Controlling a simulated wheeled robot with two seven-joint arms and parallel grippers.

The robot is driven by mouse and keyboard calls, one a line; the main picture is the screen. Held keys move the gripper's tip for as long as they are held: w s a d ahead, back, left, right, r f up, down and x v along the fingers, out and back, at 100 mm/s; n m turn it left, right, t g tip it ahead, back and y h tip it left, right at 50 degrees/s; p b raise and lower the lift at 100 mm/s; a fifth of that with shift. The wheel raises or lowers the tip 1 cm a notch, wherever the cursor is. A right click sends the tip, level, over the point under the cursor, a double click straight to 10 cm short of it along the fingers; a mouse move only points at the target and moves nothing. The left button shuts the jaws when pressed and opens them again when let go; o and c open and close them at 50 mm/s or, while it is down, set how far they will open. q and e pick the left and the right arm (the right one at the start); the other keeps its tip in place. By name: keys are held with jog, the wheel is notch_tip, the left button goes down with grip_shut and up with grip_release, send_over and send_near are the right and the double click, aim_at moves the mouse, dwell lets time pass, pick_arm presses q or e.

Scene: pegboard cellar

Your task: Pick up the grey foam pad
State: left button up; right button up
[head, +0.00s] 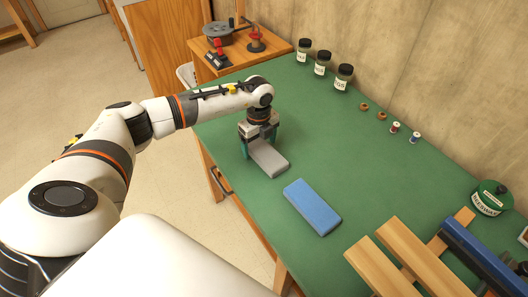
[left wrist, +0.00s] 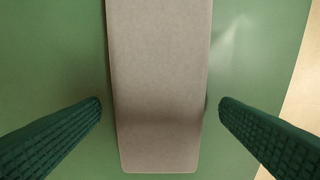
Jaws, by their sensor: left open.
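The grey foam pad (head: 268,158) lies flat on the green table top, near its left edge. My left gripper (head: 259,147) is above the pad, pointing down, with its far part covering some of it. In the left wrist view the pad (left wrist: 160,80) runs between the two green ridged fingers (left wrist: 160,125). The fingers are open, one on each side, with a gap of green surface between each finger and the pad. The pad's far end runs out of the wrist picture. My right gripper is not in view.
A blue pad (head: 313,206) lies on the green table (head: 330,130) just right of the grey pad. Wooden slats (head: 405,255) and a blue bar (head: 480,255) lie front right. Jars (head: 322,63) and small spools (head: 395,127) stand along the wall. The table's middle is clear.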

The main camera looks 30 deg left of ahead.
pick_arm(q)
jog(key=shift+f, duration=0.25)
jog(key=c, duration=1.1)
